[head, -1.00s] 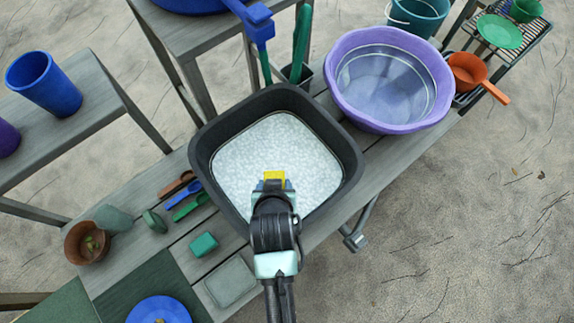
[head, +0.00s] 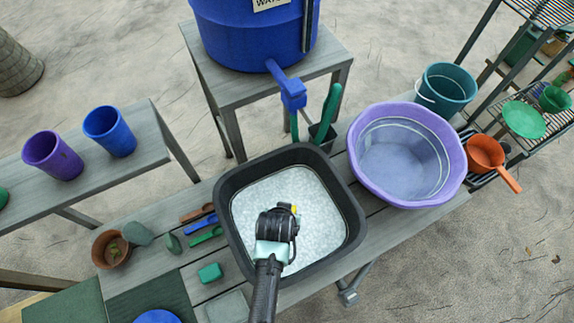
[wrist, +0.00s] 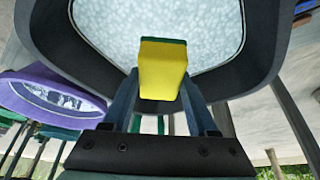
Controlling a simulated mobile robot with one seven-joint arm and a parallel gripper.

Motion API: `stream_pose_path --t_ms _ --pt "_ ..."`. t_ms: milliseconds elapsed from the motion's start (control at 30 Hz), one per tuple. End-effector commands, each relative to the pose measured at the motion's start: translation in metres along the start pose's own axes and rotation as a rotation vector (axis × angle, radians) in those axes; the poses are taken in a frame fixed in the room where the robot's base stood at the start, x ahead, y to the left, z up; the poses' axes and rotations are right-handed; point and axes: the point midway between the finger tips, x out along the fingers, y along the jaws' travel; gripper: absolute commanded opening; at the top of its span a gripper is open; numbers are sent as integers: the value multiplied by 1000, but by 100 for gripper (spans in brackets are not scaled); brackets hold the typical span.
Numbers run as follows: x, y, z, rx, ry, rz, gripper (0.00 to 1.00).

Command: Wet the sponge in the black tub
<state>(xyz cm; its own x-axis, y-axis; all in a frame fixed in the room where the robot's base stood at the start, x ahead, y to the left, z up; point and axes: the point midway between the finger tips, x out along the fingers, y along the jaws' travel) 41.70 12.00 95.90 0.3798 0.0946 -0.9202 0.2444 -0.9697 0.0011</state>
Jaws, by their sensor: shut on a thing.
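The yellow sponge with a green side (wrist: 163,72) is between the fingers of my gripper (wrist: 160,92), which is shut on it. In the head view only a small yellow piece of the sponge (head: 294,208) shows past my wrist. The black tub (head: 232,262) stands on the slatted bench and holds pale, rippled water (head: 262,205). My gripper is over the middle of the tub, inside its rim as seen from above. The wrist view shows the tub's dark wall (wrist: 262,40) around the sponge. I cannot tell whether the sponge touches the water.
A purple basin (head: 452,135) stands right of the tub, with a teal bucket (head: 447,88) and an orange pan (head: 484,152) beyond. A blue water tank (head: 240,35) with a tap (head: 292,95) stands behind. Small tools and a green block (head: 210,272) lie to the left.

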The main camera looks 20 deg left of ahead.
Motion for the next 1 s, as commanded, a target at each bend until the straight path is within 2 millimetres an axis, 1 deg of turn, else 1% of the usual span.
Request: stream_pose_path --t_ms 33,1000 --pt "10 0 4 1 0 0 14" --pt "134 0 57 1 1 0 14"
